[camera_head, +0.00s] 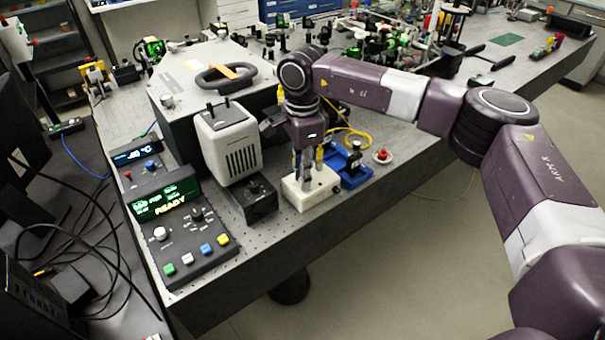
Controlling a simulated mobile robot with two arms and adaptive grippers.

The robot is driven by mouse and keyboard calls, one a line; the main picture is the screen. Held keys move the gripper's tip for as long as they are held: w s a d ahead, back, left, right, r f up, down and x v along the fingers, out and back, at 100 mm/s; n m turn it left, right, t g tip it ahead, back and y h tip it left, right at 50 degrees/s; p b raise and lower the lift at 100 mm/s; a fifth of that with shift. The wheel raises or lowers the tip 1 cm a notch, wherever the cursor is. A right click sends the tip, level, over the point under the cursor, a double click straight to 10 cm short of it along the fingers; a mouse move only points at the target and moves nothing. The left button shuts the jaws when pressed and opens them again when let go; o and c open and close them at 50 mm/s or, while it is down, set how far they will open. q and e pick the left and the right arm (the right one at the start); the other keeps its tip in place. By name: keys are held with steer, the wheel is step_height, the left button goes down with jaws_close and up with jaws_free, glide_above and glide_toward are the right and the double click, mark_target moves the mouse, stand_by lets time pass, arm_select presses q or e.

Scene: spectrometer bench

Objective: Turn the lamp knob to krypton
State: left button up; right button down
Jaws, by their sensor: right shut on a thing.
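A pale vented housing (230,143), which looks like the lamp, stands on the bench at centre left. In front of it is a small black box (259,203) with a dark knob (256,187) on top; its markings are too small to read. My right gripper (306,182) points down at a white block (318,197) to the right of that box, apart from the knob. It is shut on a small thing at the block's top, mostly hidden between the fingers. My left gripper is not in view.
A control console (180,225) reading READY, with knobs and coloured buttons, stands at the left front. A blue holder (350,168) and a red button (382,156) are right of the block. A large grey box (190,95) stands behind the lamp. The bench's front edge is close.

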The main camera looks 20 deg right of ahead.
steer(key=shift+m+b, duration=0.45)
steer(key=shift+m, duration=0.35)
steer(key=shift+w+f+m+b, duration=0.1)
steer(key=shift+m+b, duration=0.35)
steer(key=shift+m, duration=0.35)
steer(key=m+b, duration=0.1)
steer(key=m, duration=0.2)
steer(key=shift+m, duration=0.4)
steer(key=m+b, duration=0.1)
steer(key=m, duration=0.2)
steer(key=shift+m+b, duration=0.3)
steer(key=shift+b, duration=0.05)
steer(key=m+b, duration=0.1)
steer(key=m, duration=0.3)
steer(key=shift+w+r, duration=0.1)
steer(key=shift+r, duration=0.1)
arm_select(q)
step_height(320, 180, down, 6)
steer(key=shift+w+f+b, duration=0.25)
steer(key=shift+b, duration=0.2)
arm_select(e)
steer(key=shift+d+r+m, duration=0.1)
steer(key=shift+m, duration=2.4)
steer(key=c, duration=1.8)
jaws_free()
steer(key=shift+c, duration=0.2)
